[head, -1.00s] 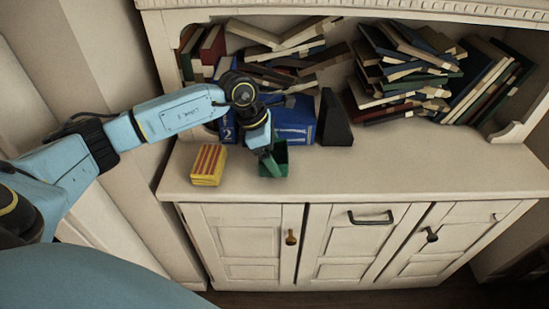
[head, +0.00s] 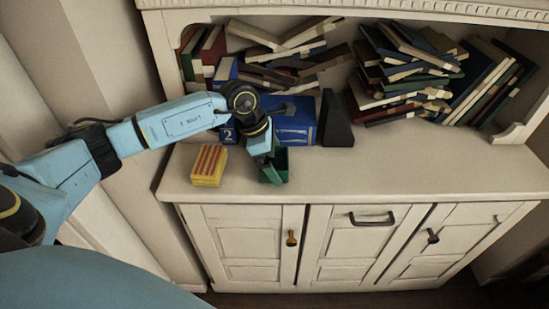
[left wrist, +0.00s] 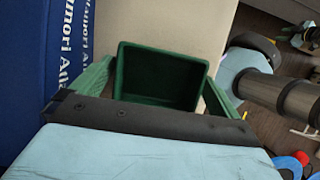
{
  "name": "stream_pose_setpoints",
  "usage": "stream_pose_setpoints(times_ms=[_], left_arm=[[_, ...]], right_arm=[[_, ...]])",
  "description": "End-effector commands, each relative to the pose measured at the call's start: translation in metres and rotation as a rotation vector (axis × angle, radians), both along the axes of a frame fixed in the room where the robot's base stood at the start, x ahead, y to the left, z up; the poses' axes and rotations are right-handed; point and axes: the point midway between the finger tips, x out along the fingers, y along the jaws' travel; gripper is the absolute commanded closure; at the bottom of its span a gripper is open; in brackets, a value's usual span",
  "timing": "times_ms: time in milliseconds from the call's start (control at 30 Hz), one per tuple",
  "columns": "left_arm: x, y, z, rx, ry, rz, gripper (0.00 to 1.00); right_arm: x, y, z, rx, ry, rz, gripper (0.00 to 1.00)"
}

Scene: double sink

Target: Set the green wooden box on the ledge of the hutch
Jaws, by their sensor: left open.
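The green wooden box (head: 275,166) is on the hutch ledge (head: 400,170), between the yellow striped block and the tall black wedge. It is open-topped and hollow; in the left wrist view the box (left wrist: 160,78) shows its dark inside. My left gripper (head: 264,160) is at the box and covers part of it in the head view. In the left wrist view its open fingers (left wrist: 152,88) are spread on either side of the box, close to its walls. I cannot tell whether they touch it. My right gripper is not in view.
A yellow and red striped block (head: 209,166) is left of the box. A blue book (head: 295,122) and a black wedge (head: 336,120) stand behind it. Piled books (head: 405,70) fill the shelf behind. The right part of the ledge is clear.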

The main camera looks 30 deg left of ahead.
Motion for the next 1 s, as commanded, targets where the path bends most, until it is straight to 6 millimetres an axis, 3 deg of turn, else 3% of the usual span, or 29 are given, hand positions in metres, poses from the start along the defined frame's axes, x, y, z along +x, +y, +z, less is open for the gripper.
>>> stream_pose_setpoints(times_ms=[533, 700, 1000], left_arm=[[-0.019, 0.033, 0.095, 0.001, -0.002, 0.002, 0.00], [-0.023, 0.038, 0.110, 0.000, 0.000, 0.001, 0.00], [-0.024, 0.039, 0.113, 0.000, 0.000, 0.001, 0.00]], right_arm=[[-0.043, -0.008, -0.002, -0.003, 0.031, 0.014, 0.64], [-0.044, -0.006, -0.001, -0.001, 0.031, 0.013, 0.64], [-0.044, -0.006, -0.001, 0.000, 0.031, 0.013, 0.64]])
